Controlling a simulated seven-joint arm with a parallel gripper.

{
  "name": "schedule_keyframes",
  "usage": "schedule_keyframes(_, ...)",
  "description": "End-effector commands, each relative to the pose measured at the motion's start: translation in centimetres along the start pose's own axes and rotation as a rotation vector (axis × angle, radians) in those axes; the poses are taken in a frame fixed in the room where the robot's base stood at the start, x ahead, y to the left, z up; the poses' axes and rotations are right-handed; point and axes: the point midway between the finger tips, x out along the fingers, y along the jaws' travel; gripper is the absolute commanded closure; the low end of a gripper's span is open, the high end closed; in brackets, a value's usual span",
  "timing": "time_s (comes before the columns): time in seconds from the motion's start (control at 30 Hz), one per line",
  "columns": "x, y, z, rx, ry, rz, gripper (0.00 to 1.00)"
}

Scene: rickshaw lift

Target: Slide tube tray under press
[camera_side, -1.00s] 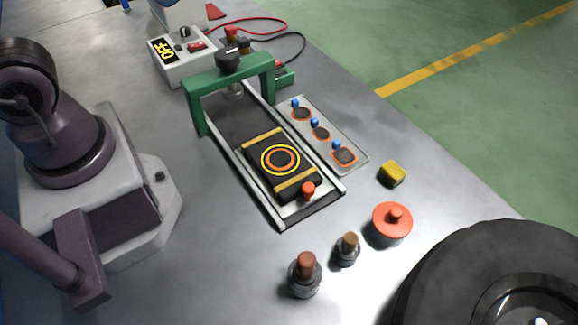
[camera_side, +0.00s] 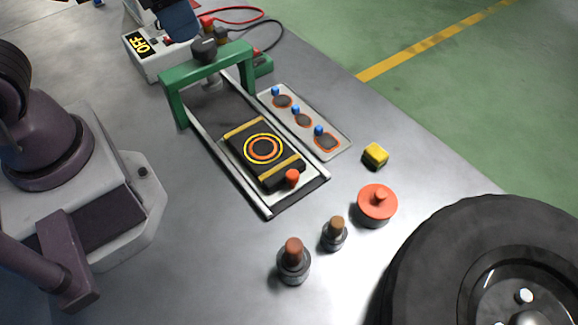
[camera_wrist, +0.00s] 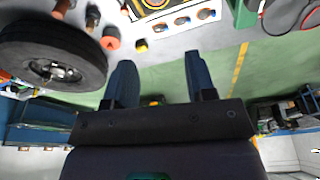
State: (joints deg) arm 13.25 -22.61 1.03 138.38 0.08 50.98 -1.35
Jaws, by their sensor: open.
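The tube tray (camera_side: 254,184) is a light plate on two rails, with a red knob (camera_side: 292,178) at its near end. A black block (camera_side: 245,140) with yellow bands and a ringed patch (camera_side: 263,149) lies on it. The tray sits in front of the green press (camera_side: 172,82), whose black screw knob (camera_side: 204,48) is above the rails. A dark blue piece (camera_side: 179,20), apparently part of my gripper, shows behind the press. In the wrist view, my gripper (camera_wrist: 157,62) has its fingers apart and empty, with the tray partly cut off at the top edge.
A plate with several patches (camera_side: 338,147) lies right of the rails. A yellow block (camera_side: 376,155), red-lidded tin (camera_side: 377,203) and two capped bottles (camera_side: 294,262) stand nearer. A tyre (camera_side: 430,245) fills the near right. A control box (camera_side: 165,60) reads OFF.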

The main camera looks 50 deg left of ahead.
Motion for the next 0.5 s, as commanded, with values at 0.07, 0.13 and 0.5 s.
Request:
schedule_keyframes(0.07,2.3,1.8,-1.2,0.031,-0.085,0.009,0.49)
schedule_keyframes(0.13,4.2,3.4,-2.2,0.035,-0.143,0.007,0.49)
schedule_keyframes(0.5,15.1,10.7,-5.1,-0.108,-0.303,-0.094,0.49)
